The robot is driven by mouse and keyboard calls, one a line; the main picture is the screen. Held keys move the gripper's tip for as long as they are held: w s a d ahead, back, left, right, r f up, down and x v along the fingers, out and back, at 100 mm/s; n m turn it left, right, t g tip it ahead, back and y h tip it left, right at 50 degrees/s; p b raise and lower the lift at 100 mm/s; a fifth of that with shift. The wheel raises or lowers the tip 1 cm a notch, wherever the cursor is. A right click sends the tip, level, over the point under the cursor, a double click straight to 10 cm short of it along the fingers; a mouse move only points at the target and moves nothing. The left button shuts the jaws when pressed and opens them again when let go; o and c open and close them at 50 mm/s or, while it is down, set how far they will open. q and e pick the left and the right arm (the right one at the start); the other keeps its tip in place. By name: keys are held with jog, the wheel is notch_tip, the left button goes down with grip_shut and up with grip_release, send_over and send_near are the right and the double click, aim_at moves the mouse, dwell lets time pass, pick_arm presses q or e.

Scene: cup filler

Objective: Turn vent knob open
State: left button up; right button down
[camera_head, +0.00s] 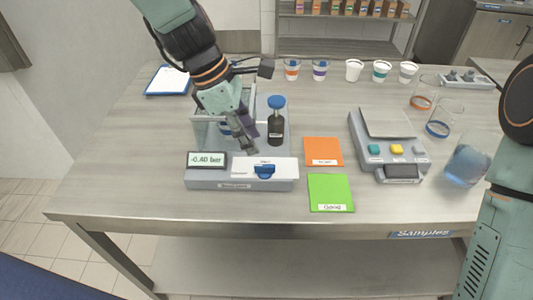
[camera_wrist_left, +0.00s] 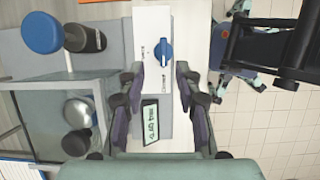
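The blue vent knob (camera_head: 265,171) sits on the white panel of a grey base unit (camera_head: 228,184). A small display (camera_head: 207,160) on that unit reads -0.40 bar. My left gripper (camera_head: 248,145) points down just behind the panel. In the left wrist view, the knob (camera_wrist_left: 163,52) lies just beyond my left fingertips (camera_wrist_left: 160,75), in line with the gap between them. The fingers are apart, with nothing between them, and I see no contact with the knob. The display (camera_wrist_left: 150,122) also shows there. My right gripper is out of view.
A dark bottle (camera_head: 275,122) with a blue cap stands close beside my left gripper. An orange card (camera_head: 323,151), a green card (camera_head: 330,192) and a scale (camera_head: 390,150) lie to the right. Beakers and cups stand farther back. The table's front left is clear.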

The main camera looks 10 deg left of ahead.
aim_at(264, 165)
pick_arm(q)
jog(key=f, duration=0.1)
jog(key=s+f+b, duration=0.1)
jog(key=shift+f, duration=0.3)
jog(key=x, duration=0.1)
jog(key=b+x, duration=0.1)
jog(key=x, duration=0.3)
jog(key=shift+w+d+r, duration=0.2)
jog(key=shift+w+d, duration=0.1)
jog(key=shift+w, duration=0.1)
jog(key=shift+s+f, duration=0.1)
jog(key=shift+s+a, duration=0.15)
jog(key=shift+s, duration=0.1)
jog(key=shift+w, duration=0.2)
jog(key=shift+c, duration=0.3)
jog(key=shift+w+d, duration=0.15)
jog(key=shift+d, duration=0.05)
jog(key=c, duration=0.3)
jog(key=shift+a, duration=0.1)
grip_shut()
